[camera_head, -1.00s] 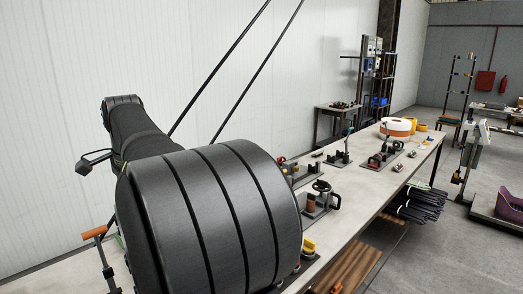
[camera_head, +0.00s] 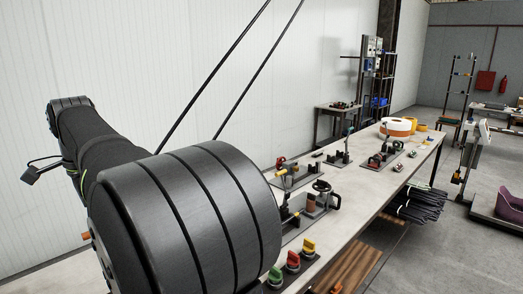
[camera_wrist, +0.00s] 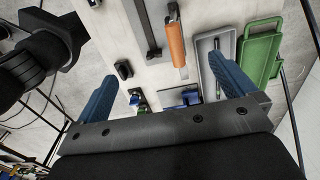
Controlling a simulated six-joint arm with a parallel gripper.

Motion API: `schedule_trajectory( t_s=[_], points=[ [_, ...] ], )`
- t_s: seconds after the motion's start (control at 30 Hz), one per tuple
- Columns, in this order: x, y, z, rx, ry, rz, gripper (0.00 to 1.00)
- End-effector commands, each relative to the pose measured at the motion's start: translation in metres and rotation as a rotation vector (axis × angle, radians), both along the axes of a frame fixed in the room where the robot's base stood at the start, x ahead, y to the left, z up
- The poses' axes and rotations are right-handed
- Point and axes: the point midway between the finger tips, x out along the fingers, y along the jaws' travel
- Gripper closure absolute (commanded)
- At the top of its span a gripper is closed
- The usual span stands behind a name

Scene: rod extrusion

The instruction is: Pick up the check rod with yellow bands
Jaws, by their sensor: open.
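I cannot make out a check rod with yellow bands in either view. My gripper (camera_wrist: 163,70) is open in the wrist view, its two blue fingers spread wide above the bench with nothing between them. Beyond the fingers, a grey tray (camera_wrist: 204,72) lies at the upper right and a thin dark piece shows in it; no yellow bands are visible on that piece. A green tray (camera_wrist: 263,55) lies to its right. In the head view my gripper is hidden behind my own arm.
An orange-handled tool (camera_wrist: 177,43) lies on the bench near the grey tray. Clamp fixtures (camera_head: 322,196) stand along the long bench (camera_head: 372,200). Green, red and yellow knobs (camera_head: 292,262) sit at its near edge. A white and orange spool (camera_head: 396,127) stands farther back.

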Motion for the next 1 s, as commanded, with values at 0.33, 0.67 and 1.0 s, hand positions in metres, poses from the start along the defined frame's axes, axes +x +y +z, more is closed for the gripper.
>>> schedule_trajectory(
  t_s=[0.33, 0.67, 1.0],
  points=[
    [0.000, 0.000, 0.000, 0.000, 0.000, 0.000, 0.31],
    [0.000, 0.000, 0.000, 0.000, 0.000, 0.001, 0.61],
    [0.054, -0.031, -0.013, -0.001, -0.052, -0.021, 0.61]
  ],
)
